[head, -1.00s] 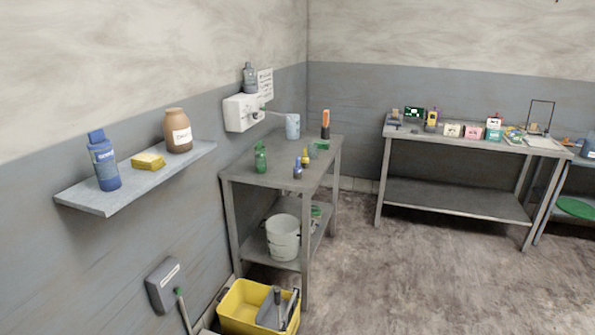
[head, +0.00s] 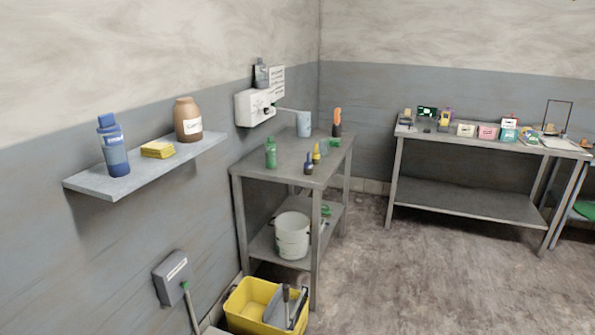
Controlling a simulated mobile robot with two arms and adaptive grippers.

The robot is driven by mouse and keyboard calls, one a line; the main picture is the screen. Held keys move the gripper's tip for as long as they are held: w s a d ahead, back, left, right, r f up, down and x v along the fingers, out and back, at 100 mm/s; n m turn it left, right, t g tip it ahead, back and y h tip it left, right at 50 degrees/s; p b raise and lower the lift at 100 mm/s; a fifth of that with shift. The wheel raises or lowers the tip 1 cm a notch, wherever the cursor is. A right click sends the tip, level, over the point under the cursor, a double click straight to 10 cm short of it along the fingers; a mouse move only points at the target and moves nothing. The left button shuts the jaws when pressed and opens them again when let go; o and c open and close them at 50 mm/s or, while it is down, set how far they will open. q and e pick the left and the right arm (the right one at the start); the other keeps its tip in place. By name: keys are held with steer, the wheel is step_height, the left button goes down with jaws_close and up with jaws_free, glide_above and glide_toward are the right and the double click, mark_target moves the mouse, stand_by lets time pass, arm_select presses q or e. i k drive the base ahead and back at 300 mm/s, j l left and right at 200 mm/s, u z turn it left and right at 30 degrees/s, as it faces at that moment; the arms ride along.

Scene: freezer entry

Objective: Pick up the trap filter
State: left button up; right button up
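I cannot make out a trap filter for certain in the head view. Several small items stand on the far table (head: 480,205), too small to tell apart well. Among them are a pink box (head: 487,132), a cream box (head: 466,130) and a yellow device (head: 443,121). The near grey table (head: 290,164) carries a green bottle (head: 271,153), a small dark blue bottle (head: 308,163), a yellow bottle (head: 316,152), a light blue cup (head: 304,124) and an orange-topped dark item (head: 337,122). Neither of my grippers is in view.
A wall shelf (head: 98,187) at left holds a blue bottle (head: 114,150), a yellow sponge (head: 157,150) and a brown jar (head: 188,120). A white bucket (head: 292,236) stands on the near table's lower shelf. A yellow mop bucket (head: 245,305) stands below. The floor at right is clear.

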mark_target(307, 165)
steer(key=i+u, duration=0.1)
steer(key=u, duration=0.25)
steer(key=l+u, duration=0.15)
steer(key=u, duration=0.25)
steer(key=i+l+u, duration=0.1)
steer(key=u, duration=0.25)
steer(key=i+l+u, duration=0.15)
steer(key=l+u, duration=0.3)
steer(key=l, duration=0.5)
steer(key=l+u, duration=0.45)
steer(key=l, duration=0.45)
